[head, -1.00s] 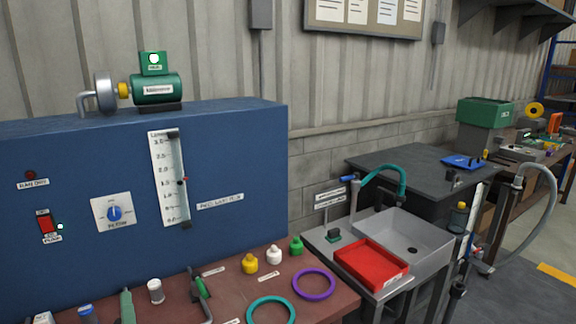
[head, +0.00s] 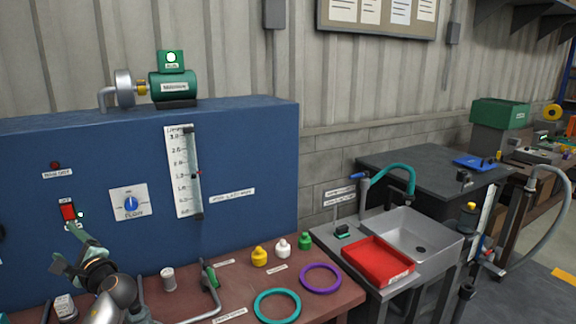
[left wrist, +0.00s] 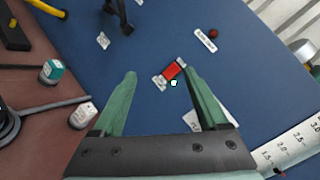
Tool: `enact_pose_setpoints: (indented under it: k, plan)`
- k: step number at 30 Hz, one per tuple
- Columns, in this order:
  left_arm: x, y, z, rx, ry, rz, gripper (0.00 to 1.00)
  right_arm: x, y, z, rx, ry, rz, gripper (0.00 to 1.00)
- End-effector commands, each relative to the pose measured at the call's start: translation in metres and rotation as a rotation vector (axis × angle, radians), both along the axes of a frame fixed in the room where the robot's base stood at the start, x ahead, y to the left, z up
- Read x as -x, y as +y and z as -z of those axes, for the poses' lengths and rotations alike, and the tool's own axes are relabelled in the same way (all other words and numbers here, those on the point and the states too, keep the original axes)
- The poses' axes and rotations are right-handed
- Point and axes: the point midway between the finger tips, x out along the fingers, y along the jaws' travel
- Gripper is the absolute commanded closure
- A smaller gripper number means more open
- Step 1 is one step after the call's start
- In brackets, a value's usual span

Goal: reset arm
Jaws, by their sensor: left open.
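My left gripper (head: 66,248) is raised in front of the blue panel (head: 250,150) at lower left in the head view. Its two green fingers (left wrist: 158,75) are apart with nothing between them. In the left wrist view the switch (left wrist: 173,71) shows beyond the fingertips, nearer the right finger. I cannot tell whether a finger touches the panel. My right gripper is not in view.
The brown bench (head: 320,302) below holds a teal ring (head: 277,292), a purple ring (head: 320,265) and several small bottles. A blue dial (head: 130,204) and a white gauge (head: 184,172) are on the panel. A sink (head: 430,235) with a red tray (head: 378,261) stands right.

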Motion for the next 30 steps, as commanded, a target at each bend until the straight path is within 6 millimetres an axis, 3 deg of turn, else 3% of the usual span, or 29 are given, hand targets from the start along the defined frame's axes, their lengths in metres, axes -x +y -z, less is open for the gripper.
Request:
enact_pose_setpoints:
  k: [6, 11, 15, 23, 24, 30]
  plan:
    - [-0.047, -0.038, 0.038, 0.422, -0.276, 0.278, 0.24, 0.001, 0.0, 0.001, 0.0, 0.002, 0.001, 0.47]
    - [-0.077, -0.081, 0.052, 0.821, -0.525, 0.455, 0.24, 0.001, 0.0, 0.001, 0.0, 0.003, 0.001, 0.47]
    - [-0.095, -0.118, 0.051, 1.18, -0.737, 0.559, 0.24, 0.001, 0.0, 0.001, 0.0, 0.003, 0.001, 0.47]
    - [-0.106, -0.166, 0.032, 1.749, -1.057, 0.64, 0.24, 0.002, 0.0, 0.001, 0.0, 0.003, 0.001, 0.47]
    - [-0.097, -0.175, 0.058, 1.749, -1.014, 0.612, 0.24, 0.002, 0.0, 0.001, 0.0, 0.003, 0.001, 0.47]
    - [-0.052, -0.21, 0.14, 1.809, -0.9, 0.533, 0.24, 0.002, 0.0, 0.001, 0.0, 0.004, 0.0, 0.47]
